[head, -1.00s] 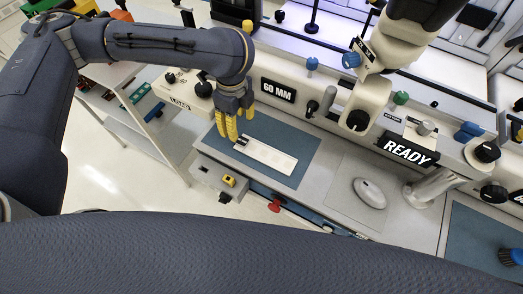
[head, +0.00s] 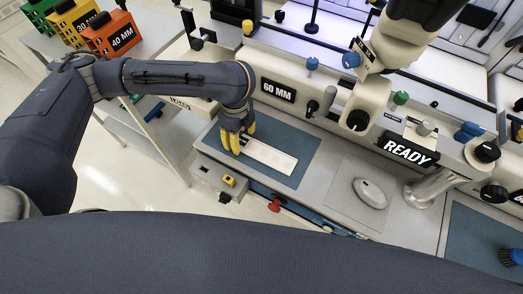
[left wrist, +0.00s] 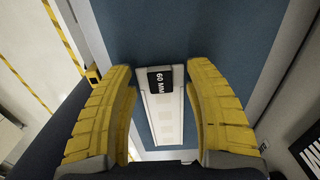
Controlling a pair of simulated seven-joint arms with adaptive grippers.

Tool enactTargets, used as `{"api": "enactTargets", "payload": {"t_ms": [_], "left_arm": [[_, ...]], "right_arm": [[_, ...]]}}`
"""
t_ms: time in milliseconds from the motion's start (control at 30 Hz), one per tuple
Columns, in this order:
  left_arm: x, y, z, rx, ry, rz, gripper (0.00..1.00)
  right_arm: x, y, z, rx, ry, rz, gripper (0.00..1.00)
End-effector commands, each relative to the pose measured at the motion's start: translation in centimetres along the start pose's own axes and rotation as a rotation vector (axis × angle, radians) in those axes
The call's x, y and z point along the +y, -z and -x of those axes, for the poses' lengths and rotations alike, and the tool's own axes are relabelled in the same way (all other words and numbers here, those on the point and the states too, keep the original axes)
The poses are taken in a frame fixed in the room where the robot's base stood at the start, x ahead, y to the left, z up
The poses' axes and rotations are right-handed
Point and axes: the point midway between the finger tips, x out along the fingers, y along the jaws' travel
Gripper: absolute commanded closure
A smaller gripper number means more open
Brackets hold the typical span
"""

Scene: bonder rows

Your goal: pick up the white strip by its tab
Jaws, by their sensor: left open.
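The white strip (head: 269,156) lies flat on a blue mat (head: 305,160) at the left of the bench. In the left wrist view the strip (left wrist: 166,118) has a black tab (left wrist: 160,79) marked 60 MM at its far end. My left gripper (head: 240,141) is at the strip's left end and hides the tab in the head view. Its yellow fingers are open, with the tab between them in the left wrist view and a gap on each side. My right gripper is not in view.
A machine front with a 60 MM plate (head: 278,91) and knobs rises just behind the mat. A grey mouse-like device (head: 369,192) lies to the right. A yellow part (head: 229,181) and a red knob (head: 275,205) are at the bench's front edge.

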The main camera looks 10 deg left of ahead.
Motion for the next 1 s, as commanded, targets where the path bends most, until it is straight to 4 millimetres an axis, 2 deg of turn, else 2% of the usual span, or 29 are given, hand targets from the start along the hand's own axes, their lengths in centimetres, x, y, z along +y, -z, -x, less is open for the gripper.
{"api": "enactTargets", "payload": {"t_ms": [133, 433, 900, 1000], "left_arm": [[0.00, -0.01, -0.73, 0.000, 0.000, 0.001, 0.47], [-0.01, -0.02, -0.86, -0.001, 0.001, 0.001, 0.45], [0.01, -0.01, -0.85, -0.001, 0.000, 0.000, 1.00], [0.01, -0.02, -0.86, -0.001, 0.000, 0.001, 1.00]], "right_arm": [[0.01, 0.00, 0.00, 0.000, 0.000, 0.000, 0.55], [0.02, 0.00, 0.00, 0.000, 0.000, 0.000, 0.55], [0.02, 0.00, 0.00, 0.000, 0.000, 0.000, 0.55], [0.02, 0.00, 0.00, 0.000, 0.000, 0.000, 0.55]]}}
